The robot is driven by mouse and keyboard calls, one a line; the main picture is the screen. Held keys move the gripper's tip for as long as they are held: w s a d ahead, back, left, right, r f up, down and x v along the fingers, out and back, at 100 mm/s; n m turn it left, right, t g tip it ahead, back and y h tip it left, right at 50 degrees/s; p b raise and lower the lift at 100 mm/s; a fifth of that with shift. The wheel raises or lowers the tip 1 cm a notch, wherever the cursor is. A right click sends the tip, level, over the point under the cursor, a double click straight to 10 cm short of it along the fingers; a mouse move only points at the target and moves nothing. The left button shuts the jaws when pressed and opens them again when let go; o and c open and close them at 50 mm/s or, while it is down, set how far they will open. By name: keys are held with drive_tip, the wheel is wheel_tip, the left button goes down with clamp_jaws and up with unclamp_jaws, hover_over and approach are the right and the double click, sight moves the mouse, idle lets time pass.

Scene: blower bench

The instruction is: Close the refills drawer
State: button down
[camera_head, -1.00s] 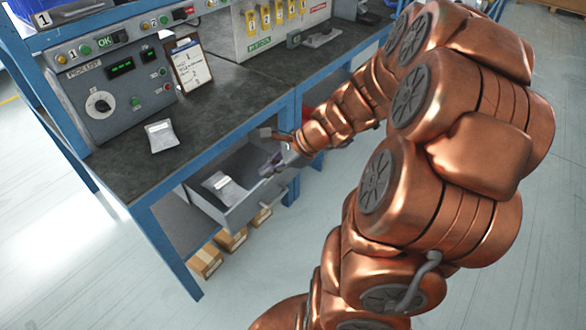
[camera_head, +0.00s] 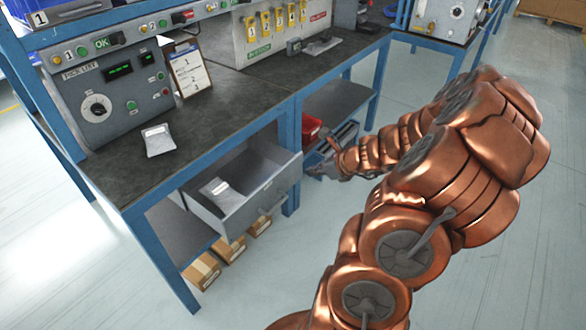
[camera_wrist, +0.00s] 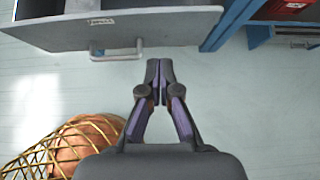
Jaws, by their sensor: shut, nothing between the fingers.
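The refills drawer (camera_head: 252,198) is a grey drawer pulled out under the dark bench top, with a pale packet (camera_head: 220,191) lying inside.
A blue bench leg (camera_head: 290,150) stands just right of the drawer. A red bin (camera_head: 310,127) sits on the shelf beyond it. Cardboard boxes (camera_head: 203,270) stand below the drawer. The floor in front is free.

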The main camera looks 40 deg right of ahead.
sight(286, 169)
drive_tip(key=shift+w+a+f, duration=0.3)
drive_tip(key=shift+w+f, duration=0.25)
drive_tip(key=shift+w, duration=0.7)
drive_tip(key=shift+w+a+f, duration=0.3)
drive_tip(key=shift+w+f, duration=0.25)
drive_tip(key=shift+w, duration=0.7)
drive_tip(key=shift+w+a+f, duration=0.3)
drive_tip(key=shift+w+f, duration=0.25)
drive_tip(key=shift+w, duration=0.7)
drive_tip(key=shift+w, duration=0.1)
